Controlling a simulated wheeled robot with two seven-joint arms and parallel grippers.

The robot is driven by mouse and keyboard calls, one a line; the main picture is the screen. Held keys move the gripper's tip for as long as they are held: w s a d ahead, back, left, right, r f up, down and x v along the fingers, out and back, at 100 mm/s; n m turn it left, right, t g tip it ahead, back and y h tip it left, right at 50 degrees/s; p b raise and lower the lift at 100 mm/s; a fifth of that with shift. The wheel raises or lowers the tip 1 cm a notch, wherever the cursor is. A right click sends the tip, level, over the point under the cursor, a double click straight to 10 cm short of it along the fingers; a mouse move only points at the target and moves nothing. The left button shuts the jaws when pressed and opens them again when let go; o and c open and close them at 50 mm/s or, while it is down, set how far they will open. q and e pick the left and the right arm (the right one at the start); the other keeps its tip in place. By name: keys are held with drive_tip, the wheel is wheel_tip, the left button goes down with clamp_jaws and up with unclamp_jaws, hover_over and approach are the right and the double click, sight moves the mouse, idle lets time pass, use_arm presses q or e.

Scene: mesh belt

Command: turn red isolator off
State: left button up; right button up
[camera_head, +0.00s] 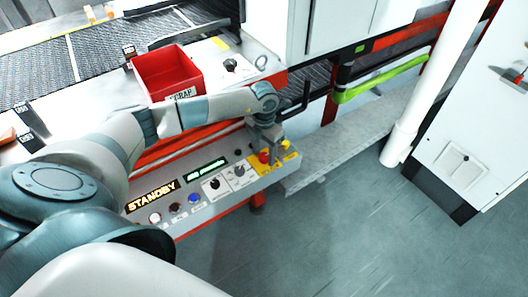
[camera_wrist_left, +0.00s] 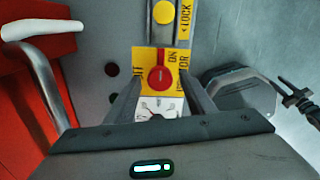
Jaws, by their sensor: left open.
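The red isolator is a round red knob (camera_wrist_left: 160,79) on a yellow plate with partly covered lettering, "ON" among it, in the left wrist view. A small pale mark on the knob looks roughly level in that view; I cannot tell the exact setting. In the head view the red knob (camera_head: 264,157) shows at the panel's right end, just below my left gripper (camera_head: 268,143). In the wrist view my left gripper (camera_wrist_left: 161,90) is open, with one finger on each side of the knob; contact cannot be told. My right gripper is out of view.
The control panel (camera_head: 225,205) also carries a STANDBY display (camera_head: 153,197), a green display (camera_head: 206,170), several buttons and selector switches. A red scrap bin (camera_head: 166,75) stands behind the forearm.

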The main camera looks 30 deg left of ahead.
use_arm(q)
drive_tip(key=c, duration=1.1)
drive_tip(key=shift+o, duration=0.2)
